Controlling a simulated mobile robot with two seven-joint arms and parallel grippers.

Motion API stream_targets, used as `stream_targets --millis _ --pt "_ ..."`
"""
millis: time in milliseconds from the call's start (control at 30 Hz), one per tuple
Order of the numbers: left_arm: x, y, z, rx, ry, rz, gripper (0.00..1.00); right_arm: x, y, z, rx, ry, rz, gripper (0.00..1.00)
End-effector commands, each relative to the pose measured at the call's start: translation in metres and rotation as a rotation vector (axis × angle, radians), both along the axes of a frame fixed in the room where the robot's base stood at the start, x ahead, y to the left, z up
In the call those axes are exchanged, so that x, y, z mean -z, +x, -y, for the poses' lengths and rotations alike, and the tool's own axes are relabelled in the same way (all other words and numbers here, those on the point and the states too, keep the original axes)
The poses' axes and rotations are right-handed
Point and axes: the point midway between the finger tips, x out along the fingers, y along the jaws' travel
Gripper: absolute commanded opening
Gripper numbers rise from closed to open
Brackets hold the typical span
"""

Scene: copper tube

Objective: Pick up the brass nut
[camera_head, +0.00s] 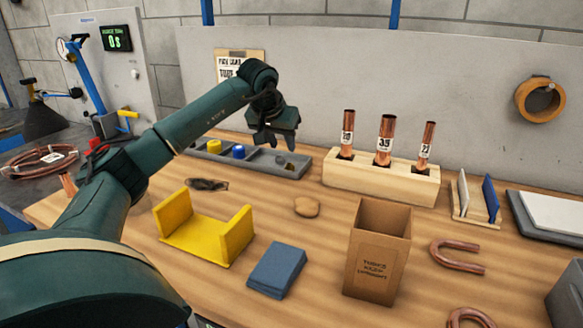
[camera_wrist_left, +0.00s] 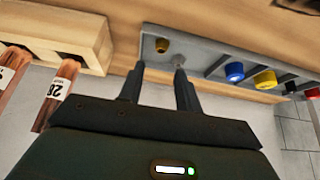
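The brass nut (camera_wrist_left: 161,46) is a small gold-brown piece lying in an end compartment of the grey divided tray (camera_wrist_left: 205,62). In the left wrist view it shows just beyond my left fingertips, roughly in line with the gap between them. My left gripper (camera_wrist_left: 159,68) is open, its two fingers apart with nothing between them. In the head view the left gripper (camera_head: 273,143) hangs above the right end of the tray (camera_head: 215,156), and the nut is hard to make out there. My right gripper is in neither view.
A wooden block (camera_head: 378,180) with several upright copper tubes stands right of the tray. Blue (camera_head: 239,152) and yellow (camera_head: 214,147) pieces sit in other tray compartments. A yellow bracket (camera_head: 205,237), a blue pad (camera_head: 277,269) and a cardboard box (camera_head: 377,250) stand nearer on the bench.

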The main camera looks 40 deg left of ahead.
Motion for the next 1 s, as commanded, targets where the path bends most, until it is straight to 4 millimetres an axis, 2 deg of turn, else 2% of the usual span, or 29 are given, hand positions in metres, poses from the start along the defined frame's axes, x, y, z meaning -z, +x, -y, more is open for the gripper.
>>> stream_targets --millis 33,100,367,633,800,1000 --pt "0.011 0.005 -0.001 0.000 -0.001 -0.004 0.34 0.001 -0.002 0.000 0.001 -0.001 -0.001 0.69" --pt "0.021 0.011 -0.003 0.000 -0.001 -0.002 0.34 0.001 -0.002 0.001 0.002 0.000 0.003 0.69" --pt "0.039 0.021 -0.007 0.000 0.000 0.000 0.34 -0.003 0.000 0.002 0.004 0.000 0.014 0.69" --pt "0.073 0.037 -0.014 0.001 -0.002 -0.001 0.34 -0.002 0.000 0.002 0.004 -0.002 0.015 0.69" --pt "0.081 0.042 -0.017 0.000 -0.001 0.000 0.34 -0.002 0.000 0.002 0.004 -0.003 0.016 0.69" --pt "0.081 0.042 -0.017 0.000 -0.001 0.001 0.33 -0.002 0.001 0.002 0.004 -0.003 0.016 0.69"
